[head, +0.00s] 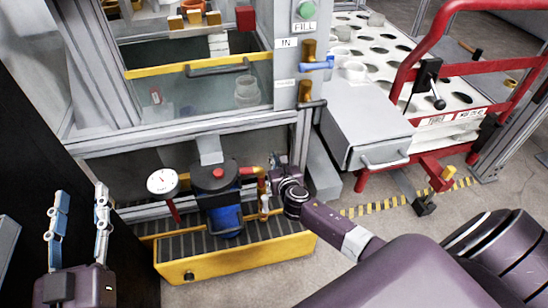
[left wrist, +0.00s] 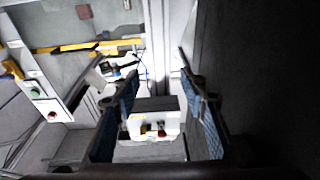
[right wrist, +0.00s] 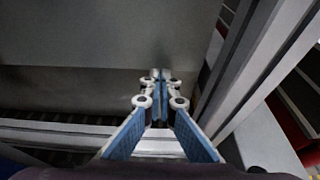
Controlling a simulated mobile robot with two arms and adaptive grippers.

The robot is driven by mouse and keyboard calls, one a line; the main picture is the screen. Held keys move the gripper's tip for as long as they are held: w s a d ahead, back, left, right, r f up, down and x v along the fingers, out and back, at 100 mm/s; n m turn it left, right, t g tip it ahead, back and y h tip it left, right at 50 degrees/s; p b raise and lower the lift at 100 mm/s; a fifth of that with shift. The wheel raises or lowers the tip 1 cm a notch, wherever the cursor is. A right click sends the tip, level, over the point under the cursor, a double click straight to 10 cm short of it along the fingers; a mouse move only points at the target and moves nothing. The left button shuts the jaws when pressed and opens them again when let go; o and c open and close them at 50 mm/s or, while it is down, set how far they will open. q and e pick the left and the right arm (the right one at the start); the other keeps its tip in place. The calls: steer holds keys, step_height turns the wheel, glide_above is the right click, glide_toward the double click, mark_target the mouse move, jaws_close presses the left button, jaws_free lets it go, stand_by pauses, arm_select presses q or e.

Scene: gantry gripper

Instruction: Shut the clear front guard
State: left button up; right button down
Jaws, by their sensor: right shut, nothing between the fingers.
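The clear front guard (head: 205,92) is a see-through panel in the machine's frame, with a yellow top edge and a dark bar handle (head: 217,67). Above the yellow edge a gap opens into the machine. The yellow edge also shows in the left wrist view (left wrist: 42,50). My left gripper (head: 78,212) is open and empty at the lower left, well apart from the guard. My right gripper (right wrist: 158,78) is shut with nothing in it. In the head view my right arm reaches below the guard, beside the corner post; its fingertips are hard to make out there.
A yellow tray (head: 240,253) with a blue filter unit (head: 224,215) and a gauge (head: 162,181) sits below the machine. A blue lever (head: 316,65) is on the right post. A grey drawer (head: 370,125) and a red-railed cart (head: 455,68) stand to the right.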

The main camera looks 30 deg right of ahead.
arm_select(q)
steer(key=s+a+f+g+y+p, duration=0.15)
steer(key=f+g, duration=0.25)
steer(key=f, duration=0.4)
steer(key=s+a+f+g+y+p, duration=0.1)
steer(key=s+a+f+g, duration=0.2)
steer(key=f, duration=0.4)
steer(key=s+a+f+g+y+p, duration=0.1)
steer(key=s+a+f+g+p, duration=0.2)
steer(key=s, duration=0.4)
steer(key=s+a+f+g+y+p, duration=0.1)
steer(key=s+f+g+p, duration=0.15)
steer(key=s+g, duration=0.45)
step_height(320, 180, down, 19)
steer(key=s+p, duration=0.1)
steer(key=p, duration=0.3)
steer(key=shift+d+r+n, duration=0.15)
steer(key=shift+d+n, duration=0.15)
steer(key=shift+d, duration=0.1)
steer(key=shift+s, duration=0.1)
